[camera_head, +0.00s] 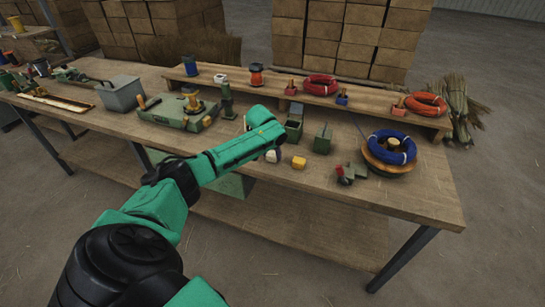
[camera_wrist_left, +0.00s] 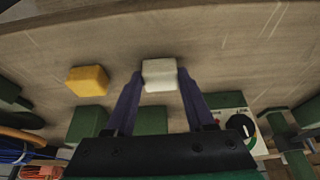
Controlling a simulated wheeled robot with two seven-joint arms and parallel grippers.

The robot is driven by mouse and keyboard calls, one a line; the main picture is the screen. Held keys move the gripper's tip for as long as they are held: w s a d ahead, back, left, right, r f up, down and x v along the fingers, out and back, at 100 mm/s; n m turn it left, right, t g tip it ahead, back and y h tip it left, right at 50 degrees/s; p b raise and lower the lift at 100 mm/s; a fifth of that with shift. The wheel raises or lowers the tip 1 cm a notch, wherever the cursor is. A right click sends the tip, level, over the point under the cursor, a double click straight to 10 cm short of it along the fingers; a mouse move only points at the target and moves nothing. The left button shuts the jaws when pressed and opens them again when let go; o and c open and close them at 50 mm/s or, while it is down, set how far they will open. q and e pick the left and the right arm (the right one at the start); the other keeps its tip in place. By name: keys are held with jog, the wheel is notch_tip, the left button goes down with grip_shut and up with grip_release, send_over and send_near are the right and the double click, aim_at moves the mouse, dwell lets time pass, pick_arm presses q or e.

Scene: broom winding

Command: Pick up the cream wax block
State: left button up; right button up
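The cream wax block (camera_wrist_left: 160,74) sits upright on the wooden table. In the left wrist view it lies at the ends of my left gripper's fingers, one finger on each side. It also shows in the head view (camera_head: 273,156), partly hidden by my left arm. My left gripper (camera_wrist_left: 160,80) looks open, with thin gaps between the purple fingers and the block; how low the fingertips are is hard to tell. In the head view the fingers are mostly hidden behind the green wrist. My right gripper is not in view.
A yellow block (camera_head: 299,162) sits close beside the cream one. Green tins (camera_head: 323,140) stand just behind. A red-and-green item (camera_head: 346,174) and a blue coil (camera_head: 391,148) lie to the right. A raised shelf (camera_head: 360,101) runs along the back. The front table edge is clear.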

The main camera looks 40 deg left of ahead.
pick_arm(q)
grip_shut()
